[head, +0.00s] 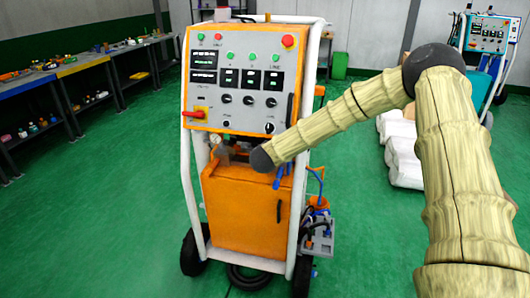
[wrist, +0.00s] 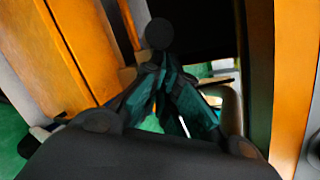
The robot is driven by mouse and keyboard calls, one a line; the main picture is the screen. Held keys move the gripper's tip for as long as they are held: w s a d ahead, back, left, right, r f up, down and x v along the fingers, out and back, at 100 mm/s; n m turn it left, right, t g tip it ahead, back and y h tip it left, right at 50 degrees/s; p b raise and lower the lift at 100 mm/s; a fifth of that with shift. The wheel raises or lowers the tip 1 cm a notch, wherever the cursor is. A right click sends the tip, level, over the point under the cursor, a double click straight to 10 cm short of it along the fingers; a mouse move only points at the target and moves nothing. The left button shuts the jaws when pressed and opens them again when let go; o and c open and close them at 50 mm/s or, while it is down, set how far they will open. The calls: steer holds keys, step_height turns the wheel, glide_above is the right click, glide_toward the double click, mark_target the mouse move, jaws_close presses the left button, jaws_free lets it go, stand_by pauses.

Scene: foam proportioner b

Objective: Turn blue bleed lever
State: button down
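The orange foam machine (head: 245,215) stands in the middle of the head view. A small blue part (head: 281,177), which may be the bleed lever, shows just right of and below my dark wrist joint. My arm reaches in from the right, below the control panel. My gripper (wrist: 159,70) shows in the wrist view with its dark teal fingers converging and their tips together. A round black knob-like piece (wrist: 159,33) lies just beyond the tips; I cannot tell if they touch it. No blue lever is clear in the wrist view.
The control panel (head: 243,85) with buttons, dials and a red switch is above my wrist. White tube frame posts (head: 305,120) flank the machine. A blue hose (head: 319,180) and a grey pump unit (head: 318,240) are at its right. The green floor at left is clear.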

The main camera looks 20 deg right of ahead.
steer(key=s+a+r+b, duration=0.2)
steer(key=s+r+b, duration=0.15)
steer(key=s, duration=0.75)
steer(key=s+a+f+n+g+y+p, duration=0.1)
steer(key=s+a+f+n+y, duration=0.1)
steer(key=s+a+f+n, duration=0.5)
steer(key=s+a+f+n+g+y+p, duration=0.15)
steer(key=s+f+n, duration=0.3)
steer(key=f, duration=0.55)
steer(key=s+a+f+n+g+y, duration=0.1)
steer(key=s+a+f+n, duration=0.45)
steer(key=f, duration=0.35)
steer(key=s+f+n+g, duration=0.2)
steer(key=s+f+n, duration=0.2)
steer(key=s, duration=0.7)
steer(key=s+f+n+g+p, duration=0.1)
steer(key=s+f+n+g, duration=0.2)
steer(key=s, duration=0.8)
steer(key=s+f+n+g+y, duration=0.1)
steer(key=s+f+n+g, duration=0.2)
steer(key=s+n, duration=0.3)
steer(key=s+f, duration=0.1)
steer(key=s, duration=0.4)
steer(key=shift+a+f+n, duration=0.15)
steer(key=shift+f+n, duration=0.15)
steer(key=shift+f, duration=0.05)
